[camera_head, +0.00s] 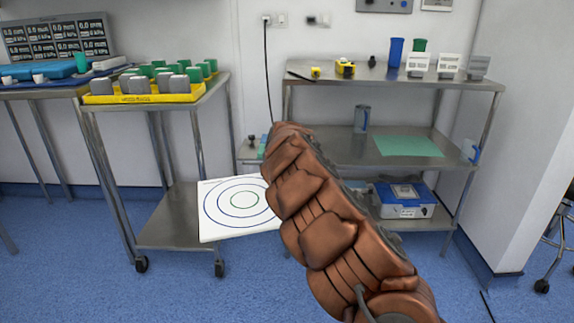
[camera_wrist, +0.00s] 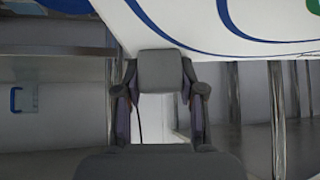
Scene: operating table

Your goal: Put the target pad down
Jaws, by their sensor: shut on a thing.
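The target pad (camera_head: 222,226) is a flat white board with blue rings and a green centre ring. In the head view it is held out in the air in front of the left cart and the gap between the carts, with its right part hidden behind my arm. In the wrist view the pad (camera_wrist: 190,18) fills the top, tilted, with its edge at the fingers. My gripper (camera_wrist: 160,72) is shut on the edge of the pad. In the head view my gripper is hidden behind my brown-sleeved arm.
The left steel cart holds a yellow tray (camera_head: 145,98) with grey and green blocks; its lower shelf (camera_head: 165,226) looks bare. The right steel cart (camera_head: 440,88) carries cups and small boxes on top, a green sheet (camera_head: 407,146) mid-shelf and a blue-white box (camera_head: 405,200) low.

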